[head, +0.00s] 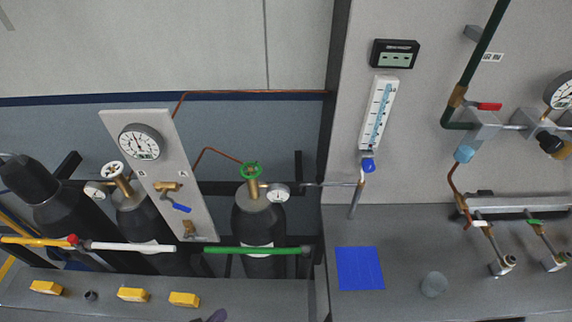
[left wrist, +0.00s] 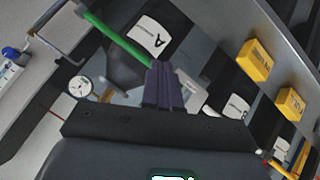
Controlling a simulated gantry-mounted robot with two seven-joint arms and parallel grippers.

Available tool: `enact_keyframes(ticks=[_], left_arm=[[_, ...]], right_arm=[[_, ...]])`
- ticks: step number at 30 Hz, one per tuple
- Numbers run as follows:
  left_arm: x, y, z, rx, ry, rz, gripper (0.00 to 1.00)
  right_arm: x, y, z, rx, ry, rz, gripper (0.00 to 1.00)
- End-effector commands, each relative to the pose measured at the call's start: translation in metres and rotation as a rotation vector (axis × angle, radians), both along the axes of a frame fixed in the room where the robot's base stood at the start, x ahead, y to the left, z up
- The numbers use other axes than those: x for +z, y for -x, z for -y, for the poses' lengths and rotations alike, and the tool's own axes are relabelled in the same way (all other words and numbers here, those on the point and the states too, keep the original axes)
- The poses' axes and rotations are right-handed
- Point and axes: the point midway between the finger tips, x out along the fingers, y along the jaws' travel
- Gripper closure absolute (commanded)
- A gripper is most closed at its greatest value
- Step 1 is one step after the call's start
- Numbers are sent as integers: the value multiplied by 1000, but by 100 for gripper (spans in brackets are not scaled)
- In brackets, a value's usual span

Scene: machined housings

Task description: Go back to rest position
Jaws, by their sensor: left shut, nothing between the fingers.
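My left gripper (head: 216,315) barely shows at the bottom edge of the head view, as a small dark purple tip by the front of the grey ledge. In the left wrist view its two purple fingers (left wrist: 164,86) are together, with nothing between them. Beyond the fingers are the green pipe (left wrist: 118,38) and a white label with an A (left wrist: 152,36). I cannot tell whether the fingertips touch anything. My right gripper is not in view.
Gas cylinders (head: 258,228) stand behind the green pipe (head: 250,250). A blue mat (head: 360,268) and grey disc (head: 434,284) lie on the right bench (head: 400,235). Valves and pipes are at right.

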Motion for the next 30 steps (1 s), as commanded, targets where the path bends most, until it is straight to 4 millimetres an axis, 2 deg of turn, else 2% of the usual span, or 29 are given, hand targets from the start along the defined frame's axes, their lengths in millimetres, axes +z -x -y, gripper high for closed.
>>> enact_keyframes(ticks=[2,6,8,12,13,15,20,24,30], left_arm=[[16,10,-11,-30,-123,-59,100],[26,37,-30,-119,-293,-200,100],[24,51,-38,-170,-352,-269,100],[10,85,-48,-363,-480,-437,100],[9,87,-48,-411,-507,-439,100],[40,85,-48,-416,-512,-428,100],[81,85,-48,-414,-511,-429,100],[122,85,-48,-414,-511,-428,100],[169,85,-48,-413,-512,-428,100]], right_arm=[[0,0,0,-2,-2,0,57],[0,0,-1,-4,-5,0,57],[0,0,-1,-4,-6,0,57],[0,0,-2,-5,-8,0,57],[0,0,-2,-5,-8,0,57],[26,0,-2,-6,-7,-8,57],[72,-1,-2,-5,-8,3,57],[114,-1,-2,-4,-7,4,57],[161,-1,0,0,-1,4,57]])
